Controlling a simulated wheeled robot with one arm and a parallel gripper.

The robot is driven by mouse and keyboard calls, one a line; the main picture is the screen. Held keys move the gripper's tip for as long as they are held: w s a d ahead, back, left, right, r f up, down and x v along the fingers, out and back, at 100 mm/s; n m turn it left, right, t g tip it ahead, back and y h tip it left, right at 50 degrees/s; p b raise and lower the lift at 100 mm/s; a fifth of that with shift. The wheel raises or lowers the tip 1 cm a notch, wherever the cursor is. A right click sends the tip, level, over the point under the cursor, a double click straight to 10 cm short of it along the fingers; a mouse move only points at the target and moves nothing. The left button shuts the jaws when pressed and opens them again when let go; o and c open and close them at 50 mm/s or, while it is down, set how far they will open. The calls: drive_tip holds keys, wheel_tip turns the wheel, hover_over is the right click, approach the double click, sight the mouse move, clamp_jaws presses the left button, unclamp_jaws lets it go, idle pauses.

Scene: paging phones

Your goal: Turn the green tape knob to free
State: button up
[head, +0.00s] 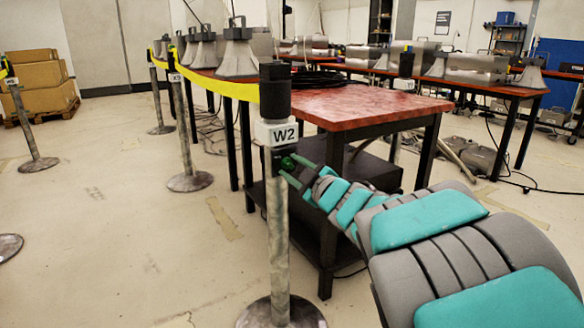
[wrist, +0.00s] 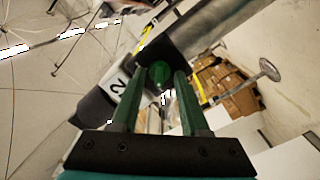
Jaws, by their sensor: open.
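The green tape knob (head: 288,163) sits on the dark collar of the post labelled W2 (head: 278,133), just below the white label. My gripper (head: 296,172) reaches in from the right at the knob's height. In the wrist view the green knob (wrist: 160,72) shows between the far ends of my gripper's two green fingers (wrist: 159,84). The fingers are apart, one on each side of the knob. I cannot tell whether either finger touches it. The knob's lower part is partly hidden, and its pointer position is too small to read.
Yellow tape (head: 232,88) runs from the W2 post to other posts on the left. A red-topped table (head: 365,103) with dark legs stands close behind the post and my arm. The floor (head: 110,240) at left is mostly clear. Stacked cardboard boxes (head: 40,85) stand far left.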

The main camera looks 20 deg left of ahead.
drive_tip(key=v, duration=0.7)
drive_tip(key=shift+p, duration=0.4)
drive_tip(key=shift+s, duration=0.1)
drive_tip(key=w+d+f+m+t+h+p, duration=0.15)
drive_tip(key=d+m+h, duration=0.4)
drive_tip(key=d, duration=0.65)
drive_tip(key=w+d+m+t+h+p, duration=0.15)
drive_tip(key=d+m+h, duration=0.35)
drive_tip(key=d, duration=0.6)
drive_tip(key=s+d+f+m+g+h+p, duration=0.2)
drive_tip(key=s+d+f+m+g+h, duration=0.15)
drive_tip(key=s+d, duration=0.3)
drive_tip(key=s+d+f+m+g+h+p, duration=0.1)
drive_tip(key=s+d+f+m+g, duration=0.15)
drive_tip(key=s, duration=0.55)
drive_tip(key=s+d+f+m+g+h+p, duration=0.1)
drive_tip(key=s+d+f+g+p, duration=0.2)
drive_tip(key=s, duration=0.5)
drive_tip(key=s+a+m+g+y, duration=0.1)
drive_tip(key=s+g, duration=0.6)
drive_tip(key=s, duration=1.1)
drive_tip(key=shift+a+y+p, duration=0.4)
drive_tip(key=shift+a+y, duration=0.2)
drive_tip(key=shift+a, duration=0.45)
